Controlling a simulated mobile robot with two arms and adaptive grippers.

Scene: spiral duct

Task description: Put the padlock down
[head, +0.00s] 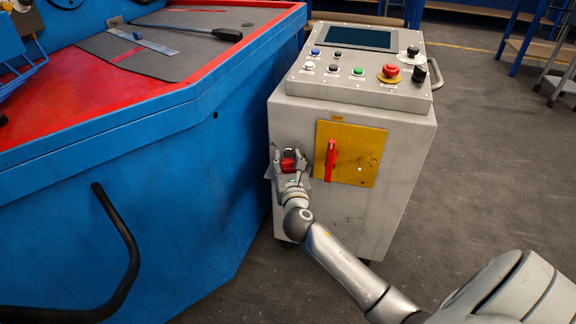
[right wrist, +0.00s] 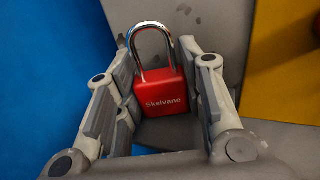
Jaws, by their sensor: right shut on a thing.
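The red padlock (right wrist: 165,98) with a silver shackle sits between the fingers of my right gripper (right wrist: 160,95) in the right wrist view. The gripper is shut on its body, with the shackle pointing up. In the head view the padlock (head: 288,163) is small, held by my right gripper (head: 287,165) in front of the grey cabinet's face, left of the yellow switch plate. I cannot tell whether the padlock touches the cabinet or anything below it. My left gripper is not in view.
The grey control cabinet (head: 300,200) has a yellow plate (head: 364,155) with a red switch handle (head: 330,160) right of my gripper. Buttons and a screen (head: 352,37) are on its sloped top. A blue machine (head: 130,190) with a red-edged top stands close left. Dark floor (head: 480,150) is open at right.

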